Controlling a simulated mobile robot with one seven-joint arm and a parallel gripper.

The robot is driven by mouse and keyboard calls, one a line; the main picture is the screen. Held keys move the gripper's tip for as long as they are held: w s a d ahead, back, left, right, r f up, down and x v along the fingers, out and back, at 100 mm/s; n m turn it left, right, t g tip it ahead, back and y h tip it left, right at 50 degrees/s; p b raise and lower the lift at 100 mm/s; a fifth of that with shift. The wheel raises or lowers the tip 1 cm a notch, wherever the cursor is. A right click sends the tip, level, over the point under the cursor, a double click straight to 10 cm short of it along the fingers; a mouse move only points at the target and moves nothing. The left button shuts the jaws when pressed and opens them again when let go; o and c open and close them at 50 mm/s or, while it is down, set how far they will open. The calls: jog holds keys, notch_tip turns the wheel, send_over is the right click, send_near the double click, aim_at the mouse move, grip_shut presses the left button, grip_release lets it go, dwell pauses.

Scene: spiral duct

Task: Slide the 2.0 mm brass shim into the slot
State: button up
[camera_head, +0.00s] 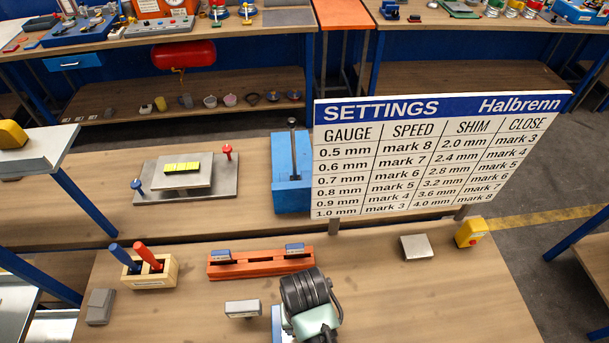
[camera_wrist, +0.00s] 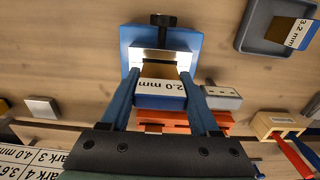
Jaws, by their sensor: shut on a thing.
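My gripper (camera_wrist: 160,92) is shut on the 2.0 mm brass shim (camera_wrist: 158,70), whose blue holder bears a white "2.0 mm" label between the two blue fingers. The brass end points at a bright metal face on a blue block (camera_wrist: 178,40) with a black knob, taken to be the slot's fixture. The brass end meets or overlaps that face in the picture; I cannot tell whether it is in the slot. In the head view my gripper (camera_head: 310,308) hides the shim, and only a sliver of the blue block (camera_head: 277,325) shows.
A grey tray (camera_wrist: 246,43) holds a 3.2 mm shim. An orange rack (camera_head: 262,264), a labelled grey block (camera_head: 242,309) and a wooden holder (camera_head: 167,276) with two handled tools stand nearby. A settings board (camera_head: 440,155) stands behind.

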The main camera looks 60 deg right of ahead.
jog(key=shift+f+b, duration=1.05)
jog(key=shift+f, duration=1.05)
jog(key=o, duration=1.5)
jog(key=shift+a+f, duration=0.1)
jog(key=shift+c, duration=0.2)
jog(key=shift+o, duration=0.2)
jog(key=shift+s, duration=0.1)
jog(key=shift+s+f, duration=0.1)
jog(key=shift+s, duration=0.05)
jog(key=r, duration=0.8)
jog(key=r+p, duration=0.1)
jog(key=r, duration=0.3)
jog(key=shift+w+r, duration=0.1)
jog(key=shift+w, duration=0.2)
jog(key=shift+r+p, duration=0.6)
jog(key=shift+p, duration=0.05)
